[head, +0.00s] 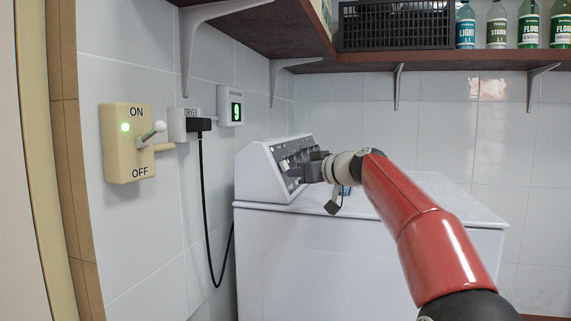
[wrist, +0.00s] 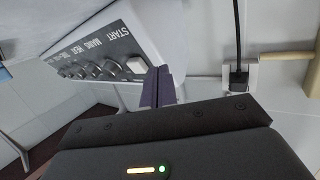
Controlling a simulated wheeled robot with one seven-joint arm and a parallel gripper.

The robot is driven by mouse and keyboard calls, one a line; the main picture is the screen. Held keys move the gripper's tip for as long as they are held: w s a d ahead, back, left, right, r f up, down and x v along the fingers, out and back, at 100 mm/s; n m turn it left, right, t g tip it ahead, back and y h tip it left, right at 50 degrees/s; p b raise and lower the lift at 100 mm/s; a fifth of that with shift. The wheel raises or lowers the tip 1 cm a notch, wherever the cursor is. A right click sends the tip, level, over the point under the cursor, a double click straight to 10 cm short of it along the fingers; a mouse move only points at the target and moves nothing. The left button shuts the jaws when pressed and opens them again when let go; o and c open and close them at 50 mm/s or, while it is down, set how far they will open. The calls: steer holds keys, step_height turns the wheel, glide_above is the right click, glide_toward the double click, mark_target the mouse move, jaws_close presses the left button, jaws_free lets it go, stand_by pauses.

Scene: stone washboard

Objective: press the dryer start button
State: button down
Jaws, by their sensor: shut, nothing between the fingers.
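The white dryer (head: 290,240) stands against the tiled wall, with a sloped control panel (head: 285,154) on top.
A beige ON/OFF switch box (head: 128,165) with a lever and lit green light is on the left wall. The black plug (head: 200,124) sits in the DRYER socket, its cord hanging down. A shelf (head: 440,60) with bottles and a black crate is above.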

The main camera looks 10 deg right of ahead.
mark_target(284, 166)
steer(key=w+d+r+t+y, duration=0.1)
steer(key=w+d+r+t, duration=0.2)
steer(key=d, duration=0.6)
step_height(284, 166, up, 2)
steer(key=shift+w+d+y, duration=0.25)
steer(key=shift+w+y, duration=0.05)
steer(key=shift+w, duration=0.9)
steer(key=shift+a+f, duration=0.1)
steer(key=shift+a, duration=0.05)
steer(key=w+a+f+b, duration=0.1)
steer(key=w+a+f, duration=0.2)
steer(key=a, duration=0.4)
steer(key=shift+f, duration=0.3)
steer(key=shift+a, duration=0.2)
steer(key=shift+w+a+f, duration=0.15)
steer(key=shift+a+f, duration=0.05)
steer(key=shift+a, duration=0.05)
steer(key=shift+a, duration=0.1)
stand_by(0.7)
